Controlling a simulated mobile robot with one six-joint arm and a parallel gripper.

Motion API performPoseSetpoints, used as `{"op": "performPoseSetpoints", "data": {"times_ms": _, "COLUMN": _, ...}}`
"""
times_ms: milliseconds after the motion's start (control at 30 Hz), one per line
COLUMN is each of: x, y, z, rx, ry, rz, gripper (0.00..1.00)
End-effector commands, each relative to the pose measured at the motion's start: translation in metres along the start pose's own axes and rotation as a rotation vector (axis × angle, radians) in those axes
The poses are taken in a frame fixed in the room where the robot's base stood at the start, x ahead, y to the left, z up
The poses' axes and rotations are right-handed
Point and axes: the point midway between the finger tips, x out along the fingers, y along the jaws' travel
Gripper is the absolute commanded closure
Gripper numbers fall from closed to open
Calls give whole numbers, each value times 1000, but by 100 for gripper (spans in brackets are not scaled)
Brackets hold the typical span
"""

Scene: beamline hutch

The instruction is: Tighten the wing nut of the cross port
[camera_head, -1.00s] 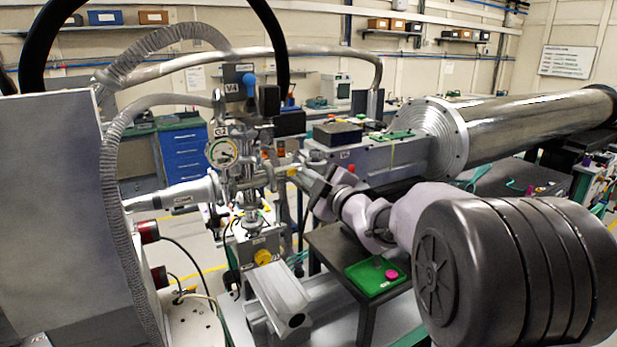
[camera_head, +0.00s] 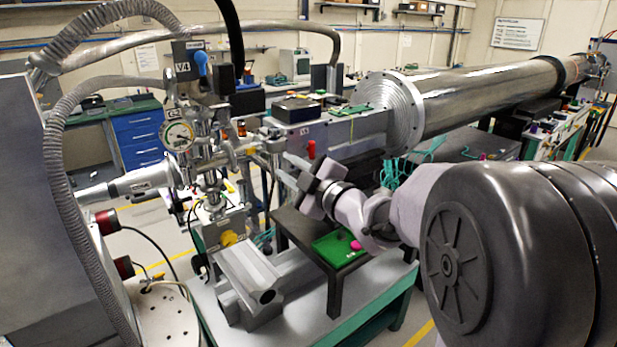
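The metal vacuum cross (camera_head: 207,172) stands left of centre, with a round dial gauge (camera_head: 179,136) marked G2 and a blue-handled valve (camera_head: 201,66) marked V4 above it. A short side port (camera_head: 243,151) with a yellowish part points right toward my gripper. The wing nut is too small to make out with certainty. My gripper (camera_head: 290,165) comes in from the right, at the end of my pale arm, and appears apart from the cross.
A green tray (camera_head: 325,254) with a pink item (camera_head: 356,245) lies on a dark stand (camera_head: 347,271) below my gripper. A red knob (camera_head: 311,148) rises behind the gripper. A large steel tube (camera_head: 490,92) runs to the right. A ribbed hose (camera_head: 58,190) hangs at left.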

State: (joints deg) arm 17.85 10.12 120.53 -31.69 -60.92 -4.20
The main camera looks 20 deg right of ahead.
Motion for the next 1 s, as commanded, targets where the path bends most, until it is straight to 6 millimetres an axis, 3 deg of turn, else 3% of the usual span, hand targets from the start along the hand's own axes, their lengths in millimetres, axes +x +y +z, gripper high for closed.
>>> {"op": "performPoseSetpoints", "data": {"times_ms": 100, "x": -38, "y": 2, "z": 0, "rx": 0, "ry": -4, "rz": 2, "gripper": 75}}
{"op": "performPoseSetpoints", "data": {"times_ms": 300, "x": -77, "y": 2, "z": 0, "rx": -1, "ry": -2, "rz": 1, "gripper": 75}}
{"op": "performPoseSetpoints", "data": {"times_ms": 767, "x": -86, "y": 5, "z": 2, "rx": 36, "ry": -51, "rz": 20, "gripper": 75}}
{"op": "performPoseSetpoints", "data": {"times_ms": 833, "x": -92, "y": 12, "z": 7, "rx": 134, "ry": -171, "rz": 66, "gripper": 75}}
{"op": "performPoseSetpoints", "data": {"times_ms": 900, "x": -113, "y": 12, "z": 16, "rx": 310, "ry": -346, "rz": 124, "gripper": 75}}
{"op": "performPoseSetpoints", "data": {"times_ms": 967, "x": -141, "y": -3, "z": 21, "rx": 508, "ry": -505, "rz": 158, "gripper": 75}}
{"op": "performPoseSetpoints", "data": {"times_ms": 1000, "x": -163, "y": -22, "z": 21, "rx": 649, "ry": -604, "rz": 163, "gripper": 75}}
